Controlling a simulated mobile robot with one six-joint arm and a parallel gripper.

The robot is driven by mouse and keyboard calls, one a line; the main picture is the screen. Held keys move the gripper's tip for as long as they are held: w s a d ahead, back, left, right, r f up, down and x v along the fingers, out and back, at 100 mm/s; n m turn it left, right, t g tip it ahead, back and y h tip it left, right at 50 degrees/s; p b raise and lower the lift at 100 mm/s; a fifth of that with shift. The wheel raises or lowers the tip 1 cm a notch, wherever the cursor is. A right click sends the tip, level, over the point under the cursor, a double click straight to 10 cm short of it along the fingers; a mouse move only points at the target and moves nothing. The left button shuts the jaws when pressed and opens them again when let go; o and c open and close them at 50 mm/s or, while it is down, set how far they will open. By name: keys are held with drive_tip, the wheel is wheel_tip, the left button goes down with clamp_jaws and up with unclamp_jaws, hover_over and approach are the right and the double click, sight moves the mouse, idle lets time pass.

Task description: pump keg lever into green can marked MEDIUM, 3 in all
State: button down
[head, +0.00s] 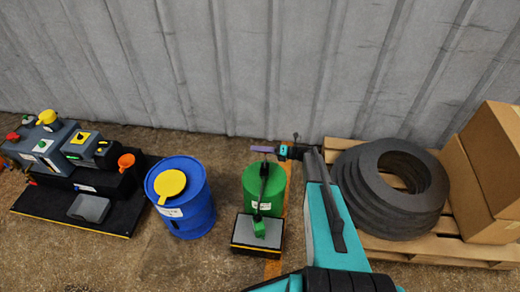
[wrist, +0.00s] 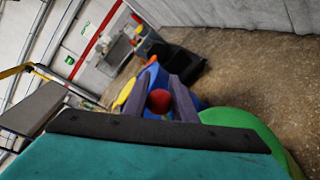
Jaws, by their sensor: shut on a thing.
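The green keg (head: 278,187) stands by the wall with a dark pump fitting on its top. It also shows as a green shape at the right of the wrist view (wrist: 245,125). A small green can (head: 259,228) sits on a grey-topped platform (head: 243,236) in front of the keg. Its marking is too small to read. My gripper (head: 260,149) is above the keg top, with its purple fingers pointing left. In the wrist view my gripper is shut on the red knob (wrist: 159,101) of the keg lever. The knob is hidden in the head view.
A blue drum (head: 190,212) with a yellow lid (head: 170,184) stands left of the keg. A machine on a black base (head: 120,205) is further left. Dark rings (head: 375,195) and cardboard boxes (head: 485,170) lie on a pallet (head: 440,250) at right. A corrugated wall is behind.

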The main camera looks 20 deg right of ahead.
drive_tip(key=shift+s+d+f, duration=0.15)
drive_tip(key=shift+f, duration=0.05)
drive_tip(key=c, duration=1.5)
unclamp_jaws()
drive_tip(key=shift+o, duration=0.2)
drive_tip(key=shift+r, duration=0.1)
drive_tip(key=f+v, duration=0.1)
drive_tip(key=v, duration=0.6)
drive_tip(key=shift+s+r+b, duration=0.15)
drive_tip(key=shift+r+b, duration=0.2)
drive_tip(key=shift+r, duration=0.15)
drive_tip(key=shift+d, duration=0.15)
